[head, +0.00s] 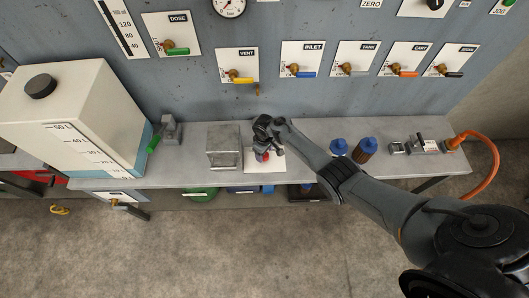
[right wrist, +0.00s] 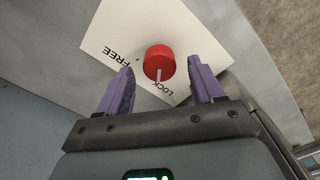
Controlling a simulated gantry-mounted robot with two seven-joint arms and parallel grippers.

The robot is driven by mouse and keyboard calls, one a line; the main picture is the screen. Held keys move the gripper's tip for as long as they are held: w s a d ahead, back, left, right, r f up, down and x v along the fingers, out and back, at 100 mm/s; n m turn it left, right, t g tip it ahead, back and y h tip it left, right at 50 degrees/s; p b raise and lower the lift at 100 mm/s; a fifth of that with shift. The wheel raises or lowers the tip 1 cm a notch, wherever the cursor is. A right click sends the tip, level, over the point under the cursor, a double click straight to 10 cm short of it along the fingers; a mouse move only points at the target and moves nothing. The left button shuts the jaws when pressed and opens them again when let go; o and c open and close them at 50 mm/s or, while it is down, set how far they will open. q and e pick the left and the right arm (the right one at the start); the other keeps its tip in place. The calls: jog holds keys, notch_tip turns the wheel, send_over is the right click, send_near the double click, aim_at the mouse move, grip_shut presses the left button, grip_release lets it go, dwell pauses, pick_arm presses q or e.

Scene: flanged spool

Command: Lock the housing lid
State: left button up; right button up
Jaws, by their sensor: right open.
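A red round knob (right wrist: 159,62) stands on a white plate (right wrist: 205,35) marked FREE and LOCK. Its white pointer line points down in the right wrist view, toward the LOCK lettering. My right gripper (right wrist: 161,82) is open, with its two purple fingers on either side of the knob and a visible gap to each. In the head view my right gripper (head: 267,146) is over the plate and partly covers the red knob (head: 262,157). A grey metal box (head: 223,147), perhaps the housing, stands just left of the plate. My left gripper is not in view.
The grey bench (head: 190,174) runs along a blue panel with several labelled valves. A large white tank (head: 85,115) stands at the left. Two blue-capped bottles (head: 338,147) (head: 367,147) and a connector with an orange hose (head: 487,170) are to the right.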

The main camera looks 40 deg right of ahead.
aim_at(265, 155)
notch_tip(265, 155, up, 9)
jog(key=p, duration=0.3)
jog(key=shift+r, duration=0.2)
jog(key=s+a+f+g+p, duration=0.1)
jog(key=s+f+p, duration=0.1)
jog(key=s+f, duration=0.35)
jog(key=s+f+g+p, duration=0.1)
jog(key=s+f, duration=0.1)
jog(key=s, duration=0.7)
jog(key=s+a+r+h+p, duration=0.1)
jog(key=s+a+p, duration=0.1)
jog(key=s, duration=0.4)
jog(key=s+a+r+p, duration=0.1)
jog(key=s+p, duration=0.1)
jog(key=s, duration=0.4)
jog(key=s+a+r+t+p, duration=0.1)
jog(key=s+a+r, duration=0.15)
jog(key=r, duration=0.45)
jog(key=s+a+r+t+p, duration=0.1)
jog(key=s+a+r+p, duration=0.1)
jog(key=a+r, duration=0.35)
jog(key=w+r+t+y, duration=0.1)
jog(key=w+r+t, duration=0.2)
jog(key=r, duration=1.5)
jog(key=shift+a+m+t, duration=0.3)
jog(key=shift+a, duration=0.15)
